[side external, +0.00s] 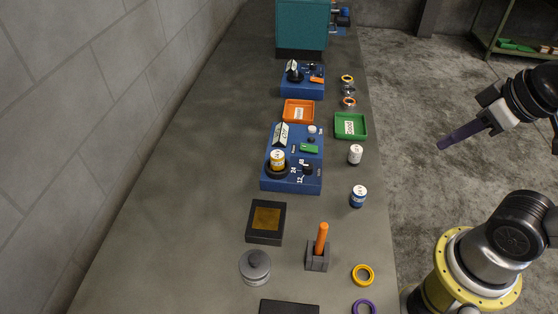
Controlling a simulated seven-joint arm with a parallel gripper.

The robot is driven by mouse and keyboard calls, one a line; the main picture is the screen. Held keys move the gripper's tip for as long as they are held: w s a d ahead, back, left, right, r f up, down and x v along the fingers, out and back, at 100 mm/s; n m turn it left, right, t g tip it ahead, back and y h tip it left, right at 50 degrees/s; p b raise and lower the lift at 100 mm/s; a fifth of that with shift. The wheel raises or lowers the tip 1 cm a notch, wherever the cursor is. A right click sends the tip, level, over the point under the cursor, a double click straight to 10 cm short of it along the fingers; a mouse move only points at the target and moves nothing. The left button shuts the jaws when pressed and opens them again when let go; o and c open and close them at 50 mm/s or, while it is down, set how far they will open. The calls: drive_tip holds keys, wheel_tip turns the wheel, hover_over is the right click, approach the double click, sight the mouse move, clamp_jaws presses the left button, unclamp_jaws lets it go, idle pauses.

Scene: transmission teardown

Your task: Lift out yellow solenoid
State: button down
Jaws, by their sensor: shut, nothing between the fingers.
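The yellow solenoid (278,158) is a small yellow cylinder with a white label and pale top. It stands upright in a dark round seat at the left front of the nearer blue housing (290,183). My gripper (441,146) is at the right of the side external view, off the table's right edge and well apart from the solenoid. Its purple fingers point left and slightly down, shut with nothing between them.
A white cylinder (355,154) and a blue-white cylinder (358,196) stand right of the housing. An orange tray (287,118) and a green tray (364,133) lie behind. An orange rod (322,240) stands upright in a grey block in front. The table's left side is clear.

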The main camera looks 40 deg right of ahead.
drive_tip(key=c, duration=1.5)
unclamp_jaws()
drive_tip(key=shift+c, duration=0.2)
drive_tip(key=o, duration=1.2)
